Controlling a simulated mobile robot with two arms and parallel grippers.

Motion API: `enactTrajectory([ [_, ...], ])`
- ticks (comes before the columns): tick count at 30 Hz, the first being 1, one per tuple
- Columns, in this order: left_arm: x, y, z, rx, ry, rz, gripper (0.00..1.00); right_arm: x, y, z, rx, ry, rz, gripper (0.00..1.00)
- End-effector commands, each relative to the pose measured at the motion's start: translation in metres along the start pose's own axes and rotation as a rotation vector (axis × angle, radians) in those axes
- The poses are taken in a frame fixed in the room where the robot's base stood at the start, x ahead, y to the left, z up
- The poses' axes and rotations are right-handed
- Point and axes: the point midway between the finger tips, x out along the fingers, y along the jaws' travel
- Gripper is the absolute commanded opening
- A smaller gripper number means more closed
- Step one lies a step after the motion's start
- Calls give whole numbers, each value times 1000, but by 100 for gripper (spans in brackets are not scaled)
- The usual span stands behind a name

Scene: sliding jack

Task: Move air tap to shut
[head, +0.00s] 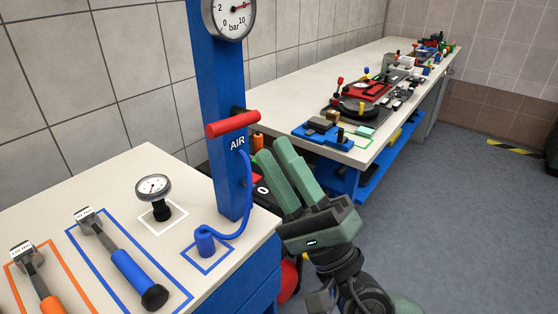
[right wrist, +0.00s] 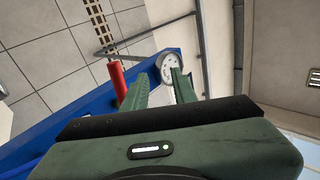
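The air tap's red handle (head: 233,124) lies roughly crosswise on the blue post (head: 221,80), just above the word AIR, in the head view. In the right wrist view the red handle (right wrist: 117,82) shows left of the fingers. My right gripper (head: 267,148) is just right of the post and a little below the handle's right end. Its green fingers (right wrist: 160,78) are parted with nothing between them. I see no contact with the handle; the exact depth gap is unclear. My left gripper is not in view.
A pressure gauge (head: 229,17) tops the post. A blue hose (head: 243,205) runs down to the near bench (head: 120,180), which holds a small gauge (head: 154,188) and tools with blue and orange grips. A long bench (head: 280,105) with several fixtures stands behind. Open floor (head: 450,210) lies right.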

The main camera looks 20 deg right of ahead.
Motion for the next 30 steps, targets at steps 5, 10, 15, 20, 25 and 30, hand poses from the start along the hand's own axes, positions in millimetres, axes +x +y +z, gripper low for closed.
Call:
enactTrajectory([
  [5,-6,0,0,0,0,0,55,3,6,-4,177,21,36,0],
  [10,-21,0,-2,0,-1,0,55,8,26,-15,812,118,125,0],
  [15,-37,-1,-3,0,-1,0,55,7,44,-19,1628,267,159,0],
  [20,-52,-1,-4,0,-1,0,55,6,50,-17,2402,411,110,0],
  [25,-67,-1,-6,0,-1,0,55,7,42,-14,-2971,-487,28,0],
  [30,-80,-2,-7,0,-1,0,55,8,24,-16,-2224,-310,130,0],
])
